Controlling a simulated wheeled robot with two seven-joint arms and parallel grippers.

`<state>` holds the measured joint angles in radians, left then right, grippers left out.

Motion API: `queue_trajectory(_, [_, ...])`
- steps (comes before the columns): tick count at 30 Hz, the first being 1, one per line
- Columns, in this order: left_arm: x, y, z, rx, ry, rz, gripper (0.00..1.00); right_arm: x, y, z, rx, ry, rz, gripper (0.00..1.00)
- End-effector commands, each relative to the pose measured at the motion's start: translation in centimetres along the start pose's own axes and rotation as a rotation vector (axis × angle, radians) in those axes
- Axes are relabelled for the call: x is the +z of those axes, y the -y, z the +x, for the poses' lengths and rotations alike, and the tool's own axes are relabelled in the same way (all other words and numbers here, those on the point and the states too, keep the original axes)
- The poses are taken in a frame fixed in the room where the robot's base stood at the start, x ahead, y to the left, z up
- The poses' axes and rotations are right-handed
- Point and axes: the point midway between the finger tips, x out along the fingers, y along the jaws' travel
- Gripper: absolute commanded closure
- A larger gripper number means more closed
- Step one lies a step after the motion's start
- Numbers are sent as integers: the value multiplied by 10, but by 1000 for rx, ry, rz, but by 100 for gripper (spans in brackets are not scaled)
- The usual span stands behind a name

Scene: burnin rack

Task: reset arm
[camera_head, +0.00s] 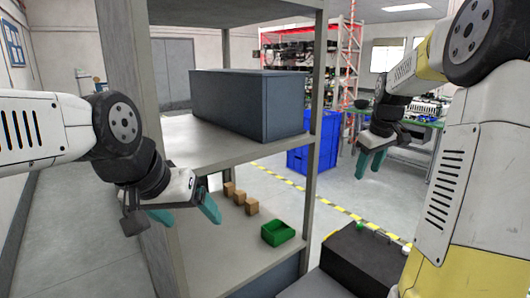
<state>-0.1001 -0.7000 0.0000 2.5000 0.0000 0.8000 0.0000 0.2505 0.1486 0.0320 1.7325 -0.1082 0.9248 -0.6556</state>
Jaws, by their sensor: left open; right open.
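My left gripper (184,215) is in front of the left part of a grey shelf rack (312,120). Its two teal fingers are apart with nothing between them. My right gripper (370,162) hangs to the right of the rack, in front of the blue bin and the green-topped table. Its teal fingers point down and are apart and empty. My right arm fills the right edge of the view and hides what lies behind it.
A large dark grey box (235,100) stands on the middle shelf. Below are several small brown boxes (251,206) and a green bin (278,233). A blue bin (325,140) stands on the floor behind. A black box (362,255) is at lower right. Floor (345,190) shows between.

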Motion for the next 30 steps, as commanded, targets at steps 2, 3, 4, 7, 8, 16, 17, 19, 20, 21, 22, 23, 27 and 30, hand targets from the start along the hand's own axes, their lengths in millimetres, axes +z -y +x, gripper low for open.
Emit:
queue_trajectory(2, [0,0,0,0,0,0,19,8,38,-31,3,-42,47,51])
queue_trajectory(3, [0,0,0,0,0,0,19,14,56,-43,2,-62,74,51])
queue_trajectory(4, [0,0,0,0,0,0,19,19,69,-51,-1,-76,95,51])
queue_trajectory(7, [0,0,0,0,0,0,19,40,112,-74,-14,-125,166,51])
queue_trajectory(8, [0,0,0,0,0,0,19,47,125,-79,-19,-139,188,51])
queue_trajectory(16, [0,0,0,0,0,0,19,114,217,-98,-91,-246,362,51])
queue_trajectory(17, [0,0,0,0,0,0,19,120,223,-97,-98,-253,376,51])
queue_trajectory(19, [0,0,0,0,0,0,19,131,235,-96,-112,-266,402,51])
queue_trajectory(20, [0,0,0,0,0,0,19,134,239,-95,-117,-270,410,51])
queue_trajectory(21, [0,0,0,0,0,0,19,138,242,-94,-122,-273,420,51])
queue_trajectory(22, [0,0,0,0,0,0,19,140,244,-94,-125,-276,425,51])
queue_trajectory(23, [0,0,0,0,0,0,19,141,246,-93,-127,-277,428,51])
queue_trajectory(27, [0,0,0,0,0,0,19,142,247,-93,-129,-277,432,51])
queue_trajectory(30, [0,0,0,0,0,0,19,142,247,-93,-129,-277,432,51])
